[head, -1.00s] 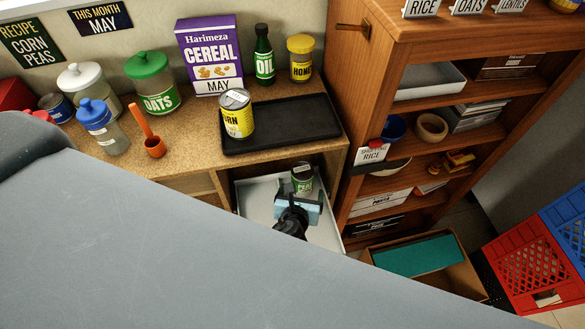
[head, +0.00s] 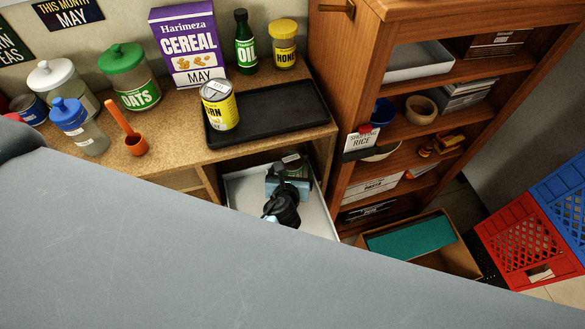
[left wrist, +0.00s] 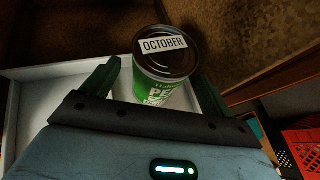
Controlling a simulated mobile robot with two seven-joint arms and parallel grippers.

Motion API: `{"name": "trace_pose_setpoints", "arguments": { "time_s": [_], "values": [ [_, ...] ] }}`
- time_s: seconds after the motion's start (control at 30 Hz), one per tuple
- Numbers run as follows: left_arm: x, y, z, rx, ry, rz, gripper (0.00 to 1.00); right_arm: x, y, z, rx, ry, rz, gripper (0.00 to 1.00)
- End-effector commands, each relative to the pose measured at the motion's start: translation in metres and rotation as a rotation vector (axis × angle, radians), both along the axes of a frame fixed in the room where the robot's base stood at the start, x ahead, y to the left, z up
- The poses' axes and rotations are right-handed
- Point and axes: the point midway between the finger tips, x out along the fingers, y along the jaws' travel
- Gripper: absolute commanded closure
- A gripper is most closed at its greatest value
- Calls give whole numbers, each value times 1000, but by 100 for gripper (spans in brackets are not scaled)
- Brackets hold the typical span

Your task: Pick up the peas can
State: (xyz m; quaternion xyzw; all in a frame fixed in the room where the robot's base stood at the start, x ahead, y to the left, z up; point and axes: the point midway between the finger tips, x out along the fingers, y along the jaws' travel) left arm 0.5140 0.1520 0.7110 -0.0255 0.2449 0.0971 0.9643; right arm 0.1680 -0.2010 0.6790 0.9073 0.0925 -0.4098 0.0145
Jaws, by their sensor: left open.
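The peas can (head: 293,160) is green with a dark lid and stands upright in a white tray (head: 238,190) in the opening below the counter. In the left wrist view the can (left wrist: 160,90) shows its PEAS label and an OCTOBER sticker on its lid. My left gripper (head: 287,178) is in front of the can and hides its lower part in the head view. In the left wrist view its open fingers (left wrist: 158,78) stand on either side of the can. I cannot tell whether they touch it. My right gripper is not in view.
On the counter above, a yellow corn can (head: 220,108) stands at a black tray (head: 280,112), beside a cereal box (head: 187,45) and several jars. A wooden shelf unit (head: 325,130) stands close on the right. A cardboard box (head: 462,262) and red crate (head: 520,240) are on the floor.

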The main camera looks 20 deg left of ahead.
Motion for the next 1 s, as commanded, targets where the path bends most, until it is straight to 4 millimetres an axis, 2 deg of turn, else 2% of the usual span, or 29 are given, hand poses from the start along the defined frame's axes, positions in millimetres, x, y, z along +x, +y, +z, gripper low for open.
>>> {"name": "trace_pose_setpoints", "arguments": {
  "time_s": [0.03, 0.13, 0.3, 0.53, 1.0],
  "values": [
    [5, 1, -9, 0, 7, 1, 13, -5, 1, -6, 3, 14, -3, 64],
    [16, 4, -16, 1, 7, 1, 13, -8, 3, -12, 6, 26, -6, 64],
    [26, 6, -19, 1, 4, 0, 13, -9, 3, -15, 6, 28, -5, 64],
    [28, 6, -17, 1, 1, 0, 13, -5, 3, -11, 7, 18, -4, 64],
    [28, 6, -18, 2, 2, 0, 75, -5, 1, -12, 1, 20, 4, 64]
  ]
}}
